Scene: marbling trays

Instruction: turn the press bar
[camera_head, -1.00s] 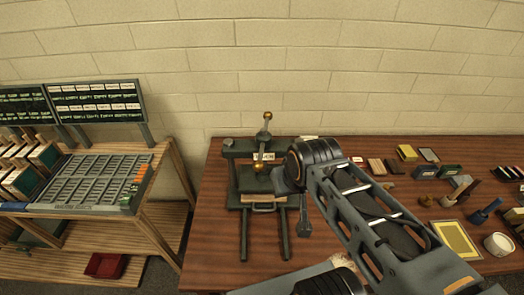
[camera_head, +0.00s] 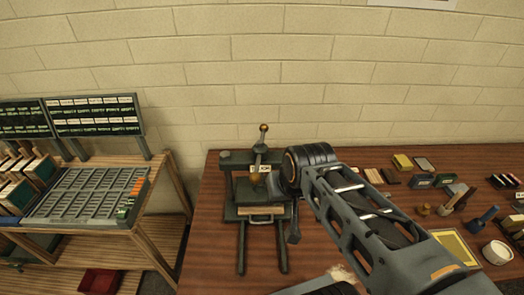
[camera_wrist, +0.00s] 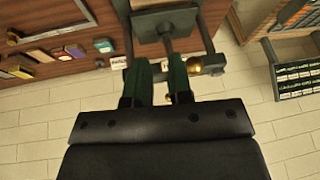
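The press (camera_head: 258,212) is a dark green metal frame with two long rails, standing at the left of the brown table. Its press bar (camera_head: 260,145) rises at the top and ends in a brass ball (camera_head: 263,127). My gripper (camera_wrist: 160,68) is by the top of the press, with two green fingers apart. In the wrist view a brass ball (camera_wrist: 193,66) shows close beside the right finger, and the press spindle (camera_wrist: 168,40) lies beyond the fingertips. I cannot tell whether a finger touches the bar. In the head view my wrist hides the fingers.
The table (camera_head: 330,245) holds small blocks, stamps, a yellow-topped tray (camera_head: 455,248) and a white cup (camera_head: 497,252) at the right. A wooden bench (camera_head: 160,210) with a type case (camera_head: 90,195) stands at the left. The pale block wall is behind.

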